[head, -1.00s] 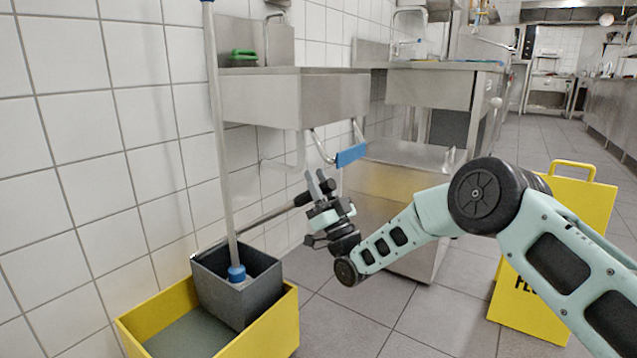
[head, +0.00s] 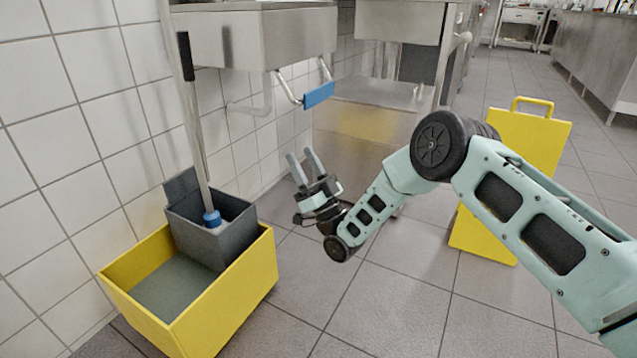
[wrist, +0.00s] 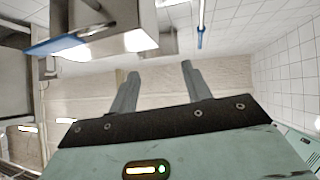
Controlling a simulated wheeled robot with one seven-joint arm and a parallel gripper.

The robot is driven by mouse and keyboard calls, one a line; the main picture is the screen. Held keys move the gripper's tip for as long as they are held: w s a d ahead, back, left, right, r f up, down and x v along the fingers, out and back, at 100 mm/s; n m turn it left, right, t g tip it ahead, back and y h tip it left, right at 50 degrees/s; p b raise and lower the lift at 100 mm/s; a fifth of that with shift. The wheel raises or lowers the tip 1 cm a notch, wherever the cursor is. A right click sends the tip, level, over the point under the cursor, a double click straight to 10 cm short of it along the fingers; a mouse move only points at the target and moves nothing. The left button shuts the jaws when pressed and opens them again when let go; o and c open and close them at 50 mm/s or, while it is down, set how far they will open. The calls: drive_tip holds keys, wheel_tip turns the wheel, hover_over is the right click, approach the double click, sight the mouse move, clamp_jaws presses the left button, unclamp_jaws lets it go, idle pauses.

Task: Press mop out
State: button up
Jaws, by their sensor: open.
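The mop (head: 200,150) stands in the grey wringer (head: 232,243) with its blue socket (head: 212,218) low inside; the mop head is hidden. The wringer sits in the yellow bucket (head: 232,302) against the tiled wall. The wringer lever's black handle (head: 185,57) is up, close beside the mop pole. My gripper (head: 302,160) is open and empty, right of the wringer and apart from the lever. Its two spread fingers also show in the wrist view (wrist: 157,78). A pale pole with a blue end (wrist: 201,30), seemingly the mop's, shows there too.
A steel sink (head: 265,35) with a blue knee bar (head: 318,95) hangs above and behind my gripper. A steel cabinet (head: 360,140) stands behind. A yellow floor sign (head: 535,145) stands at right behind my arm. Tiled floor in front is clear.

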drive_tip(key=v, duration=0.8)
drive_tip(key=shift+p, duration=0.45)
drive_tip(key=shift+d, duration=0.1)
